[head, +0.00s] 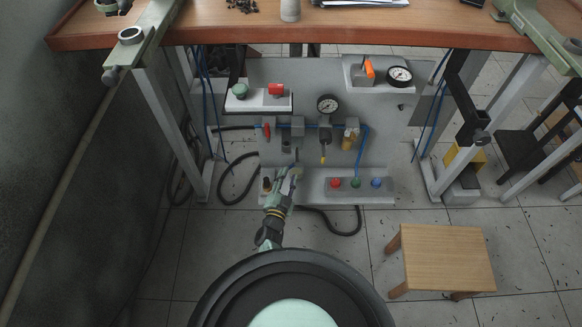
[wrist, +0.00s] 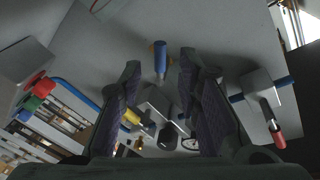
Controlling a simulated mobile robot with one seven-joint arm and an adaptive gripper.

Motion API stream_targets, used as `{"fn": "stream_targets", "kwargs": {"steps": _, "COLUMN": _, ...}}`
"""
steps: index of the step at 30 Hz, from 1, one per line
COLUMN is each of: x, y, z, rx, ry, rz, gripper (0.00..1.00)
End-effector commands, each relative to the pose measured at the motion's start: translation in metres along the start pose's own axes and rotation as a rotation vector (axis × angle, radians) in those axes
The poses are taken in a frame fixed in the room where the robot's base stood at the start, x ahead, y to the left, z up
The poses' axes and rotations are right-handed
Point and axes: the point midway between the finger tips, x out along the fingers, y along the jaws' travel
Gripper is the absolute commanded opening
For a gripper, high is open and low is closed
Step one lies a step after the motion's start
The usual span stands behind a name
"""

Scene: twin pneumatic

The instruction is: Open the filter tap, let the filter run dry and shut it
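My gripper (head: 290,172) is low in front of the grey panel (head: 400,150) in the head view. In the wrist view its two fingers (wrist: 160,76) are apart, with no object gripped between them. A short blue cylinder with a brassy edge (wrist: 160,58) shows between and beyond the fingertips. A yellow-tipped handle (head: 323,156) hangs below a round gauge (head: 328,104); a yellow part (wrist: 130,118) shows beside a finger in the wrist view. An amber bowl (head: 349,139) hangs to the right. I cannot tell which part is the filter tap, or its position.
A red lever (head: 266,131) is on the line at left; a red-ended handle (wrist: 278,138) shows in the wrist view. A wooden stool (head: 440,258) stands on the floor; the bench top (head: 400,28) overhangs.

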Motion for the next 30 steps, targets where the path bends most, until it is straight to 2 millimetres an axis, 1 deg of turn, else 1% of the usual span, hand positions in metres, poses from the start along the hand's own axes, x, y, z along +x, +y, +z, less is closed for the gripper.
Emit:
{"fn": "stream_targets", "kwargs": {"steps": 1, "x": 0.011, "y": 0.001, "z": 0.001, "rx": 0.001, "ry": 0.004, "rz": 0.002, "gripper": 0.31}}
{"fn": "stream_targets", "kwargs": {"steps": 3, "x": 0.024, "y": 0.001, "z": 0.002, "rx": 0.002, "ry": 0.002, "rz": 0.001, "gripper": 0.31}}
{"fn": "stream_targets", "kwargs": {"steps": 6, "x": 0.038, "y": 0.002, "z": 0.002, "rx": 0.002, "ry": 0.001, "rz": 0.002, "gripper": 0.31}}
{"fn": "stream_targets", "kwargs": {"steps": 10, "x": 0.050, "y": 0.001, "z": 0.001, "rx": 0.001, "ry": 0.000, "rz": 0.001, "gripper": 0.31}}
{"fn": "stream_targets", "kwargs": {"steps": 14, "x": 0.055, "y": 0.001, "z": 0.001, "rx": 0.001, "ry": -0.002, "rz": 0.000, "gripper": 0.31}}
{"fn": "stream_targets", "kwargs": {"steps": 21, "x": 0.056, "y": 0.000, "z": 0.000, "rx": 0.000, "ry": -0.002, "rz": 0.000, "gripper": 0.31}}
{"fn": "stream_targets", "kwargs": {"steps": 30, "x": 0.055, "y": 0.000, "z": 0.000, "rx": 0.000, "ry": -0.002, "rz": 0.000, "gripper": 0.11}}
